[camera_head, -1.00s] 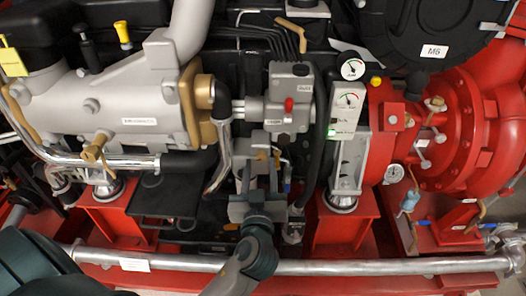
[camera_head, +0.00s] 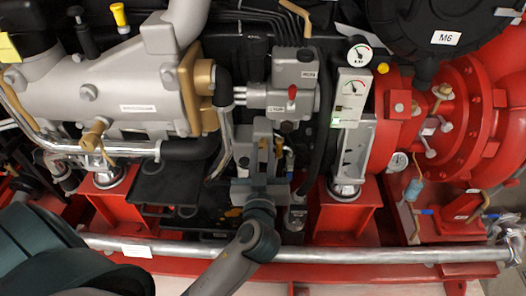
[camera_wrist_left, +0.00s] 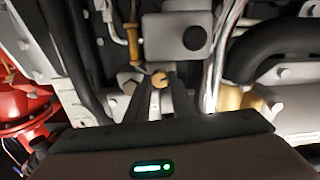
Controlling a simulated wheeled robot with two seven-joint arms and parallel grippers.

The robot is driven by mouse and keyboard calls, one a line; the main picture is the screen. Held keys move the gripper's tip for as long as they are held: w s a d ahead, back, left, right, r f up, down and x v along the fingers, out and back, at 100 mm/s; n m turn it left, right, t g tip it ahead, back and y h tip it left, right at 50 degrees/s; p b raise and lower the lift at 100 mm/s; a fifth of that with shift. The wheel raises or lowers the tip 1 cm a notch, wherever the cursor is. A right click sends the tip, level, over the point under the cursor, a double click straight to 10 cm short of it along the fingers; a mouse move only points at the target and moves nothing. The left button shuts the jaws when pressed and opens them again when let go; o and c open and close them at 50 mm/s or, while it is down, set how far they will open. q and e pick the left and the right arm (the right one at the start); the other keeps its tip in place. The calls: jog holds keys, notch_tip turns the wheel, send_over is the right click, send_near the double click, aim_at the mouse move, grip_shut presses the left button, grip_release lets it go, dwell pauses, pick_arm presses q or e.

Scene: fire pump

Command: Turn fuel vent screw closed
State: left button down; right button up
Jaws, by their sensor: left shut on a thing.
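The fuel vent screw shows in the left wrist view as a small brass-coloured knob (camera_wrist_left: 160,79) on a grey block. My left gripper (camera_wrist_left: 160,88) has its two dark fingers on either side of this knob and is shut on it. In the head view my left gripper (camera_head: 263,150) reaches up from the bottom centre, over the engine below the grey filter housing. The fingers hide most of the screw there. How far the screw is turned cannot be told. My right gripper is not in view.
The grey housing with a red knob (camera_head: 292,92) sits just above the gripper. A black hose (camera_head: 325,130) and a gauge panel (camera_head: 350,98) stand close on the right. A silver pipe (camera_head: 370,255) runs across the front, below the gripper.

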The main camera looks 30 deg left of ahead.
pick_arm(q)
jog(key=shift+m, duration=0.3)
jog(key=shift+m+p, duration=0.4)
jog(key=shift+r+m, duration=0.1)
jog(key=shift+m, duration=0.3)
jog(key=shift+m+p, duration=0.35)
jog(key=shift+m, duration=0.05)
jog(key=m+p, duration=0.1)
jog(key=m, duration=0.2)
jog(key=shift+p, duration=0.35)
jog(key=m+p, duration=0.1)
jog(key=m, duration=0.2)
jog(key=m+p, duration=0.3)
jog(key=m, duration=0.2)
jog(key=shift+m, duration=0.3)
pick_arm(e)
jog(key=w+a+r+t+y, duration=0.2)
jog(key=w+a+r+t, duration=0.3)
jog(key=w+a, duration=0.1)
pick_arm(q)
jog(key=m+p, duration=0.3)
jog(key=m, duration=0.3)
jog(key=shift+m, duration=0.7)
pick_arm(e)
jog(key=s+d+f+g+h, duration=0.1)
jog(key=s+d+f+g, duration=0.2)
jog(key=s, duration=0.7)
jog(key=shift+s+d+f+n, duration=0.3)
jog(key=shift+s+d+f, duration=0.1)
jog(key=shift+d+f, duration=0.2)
